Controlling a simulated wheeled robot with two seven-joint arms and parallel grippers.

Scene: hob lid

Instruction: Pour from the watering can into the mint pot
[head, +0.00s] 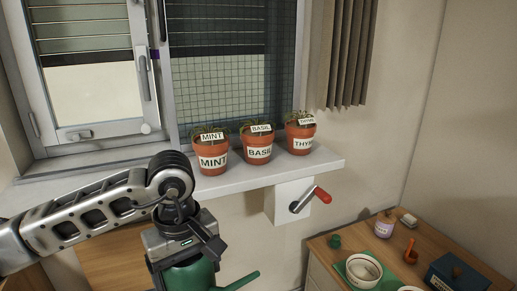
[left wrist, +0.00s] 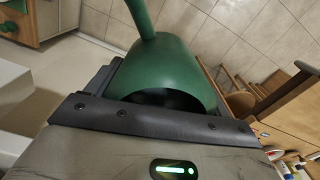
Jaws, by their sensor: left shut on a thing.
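The mint pot (head: 210,157) is a terracotta pot with a MINT label, leftmost of three on the windowsill. The green watering can (head: 190,277) is at the bottom of the head view, below the sill and to the left of the mint pot, with its spout pointing right. My left gripper (head: 183,245) is shut on the can's upper part. In the left wrist view the green can (left wrist: 170,70) fills the space past the gripper's jaws, with its dark opening toward the camera. Part of the can is cut off by the head view's edge. My right gripper is not in view.
The basil pot (head: 258,150) and thyme pot (head: 300,138) stand right of the mint pot on the windowsill (head: 250,178). A red-handled crank (head: 321,195) sticks out below the sill. A wooden counter (head: 325,250) with a mortar and small items is at lower right.

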